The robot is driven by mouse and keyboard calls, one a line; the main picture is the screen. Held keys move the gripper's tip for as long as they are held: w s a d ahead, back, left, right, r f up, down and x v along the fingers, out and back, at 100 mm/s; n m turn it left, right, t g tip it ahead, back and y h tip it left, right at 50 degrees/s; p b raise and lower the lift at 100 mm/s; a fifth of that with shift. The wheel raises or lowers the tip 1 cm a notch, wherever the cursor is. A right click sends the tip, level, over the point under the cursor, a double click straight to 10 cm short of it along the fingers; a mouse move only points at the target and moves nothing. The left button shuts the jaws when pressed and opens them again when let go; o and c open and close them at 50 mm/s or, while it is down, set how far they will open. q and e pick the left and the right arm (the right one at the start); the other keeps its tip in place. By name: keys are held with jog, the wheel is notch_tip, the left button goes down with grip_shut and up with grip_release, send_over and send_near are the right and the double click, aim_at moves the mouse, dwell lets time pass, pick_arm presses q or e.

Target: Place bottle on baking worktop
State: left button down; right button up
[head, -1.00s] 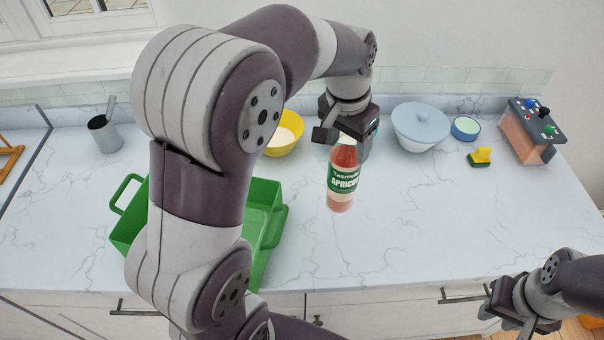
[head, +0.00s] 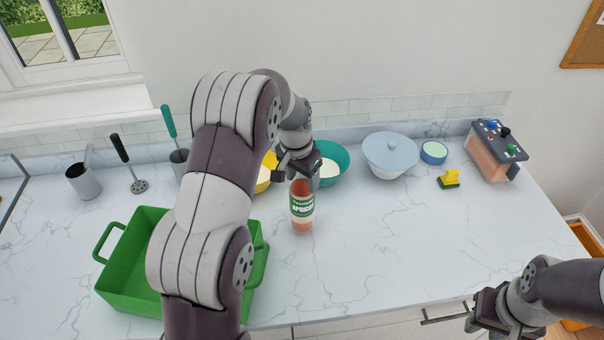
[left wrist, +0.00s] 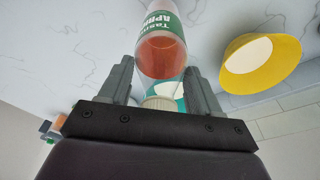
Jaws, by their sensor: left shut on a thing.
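The bottle (head: 302,208), with red contents and a green-and-white "Apricot" label, is upright over the middle of the marble worktop (head: 400,250). I cannot tell whether its base touches the surface. My left gripper (head: 298,172) is shut on the bottle's upper end. In the left wrist view the bottle (left wrist: 162,52) is between the two fingers (left wrist: 160,88), its pale cap close to the palm. My right gripper (head: 478,318) is at the lower right, off the worktop's front edge, away from the bottle. Its finger opening is unclear.
A green tray (head: 105,285) is at left. Behind the bottle are a teal bowl (head: 340,160) and a yellow bowl (left wrist: 235,75). The worktop right of the bottle is clear.

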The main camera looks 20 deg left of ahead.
pick_arm(q)
jog(key=shift+f, duration=0.25)
jog(key=shift+w+f, duration=0.1)
jog(key=shift+f, duration=0.05)
jog(key=shift+c, duration=1)
grip_release()
jog(key=shift+f, duration=0.1)
